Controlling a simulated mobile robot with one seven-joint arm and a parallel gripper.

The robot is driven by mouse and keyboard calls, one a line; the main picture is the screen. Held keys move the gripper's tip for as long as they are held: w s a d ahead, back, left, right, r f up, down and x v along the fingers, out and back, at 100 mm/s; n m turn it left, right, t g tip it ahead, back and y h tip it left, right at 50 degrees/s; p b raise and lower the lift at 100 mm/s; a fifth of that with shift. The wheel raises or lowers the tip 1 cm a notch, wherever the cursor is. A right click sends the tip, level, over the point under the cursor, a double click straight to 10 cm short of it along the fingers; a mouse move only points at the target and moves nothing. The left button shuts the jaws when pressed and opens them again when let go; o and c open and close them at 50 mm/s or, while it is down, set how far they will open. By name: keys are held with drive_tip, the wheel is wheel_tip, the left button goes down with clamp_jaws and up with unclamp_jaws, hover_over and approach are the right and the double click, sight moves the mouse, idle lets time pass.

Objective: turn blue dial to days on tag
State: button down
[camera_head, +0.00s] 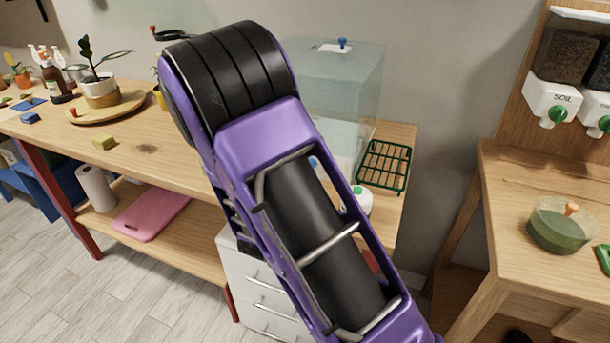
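My purple and black arm crosses the middle of the view and hides part of the bench; my gripper does not show. A clear tank (352,95) stands at the back of the bench. A small blue knob (343,43) sits on its top, next to a white label (334,49) too small to read. Another small blue piece (314,163) shows beside my arm low in front of the tank, mostly hidden. I cannot tell which blue piece is the dial, or its setting. No readable tag with days shows.
A green wire rack (384,165) lies right of the tank, near a white container with a green cap (358,198). A green-filled bowl (560,226) stands on the right table, below soil dispensers (553,104).

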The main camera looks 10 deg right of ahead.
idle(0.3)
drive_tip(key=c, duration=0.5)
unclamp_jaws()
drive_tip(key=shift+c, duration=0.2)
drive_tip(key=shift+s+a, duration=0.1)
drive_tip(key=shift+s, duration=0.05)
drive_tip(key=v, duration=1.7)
drive_tip(key=shift+p, duration=0.3)
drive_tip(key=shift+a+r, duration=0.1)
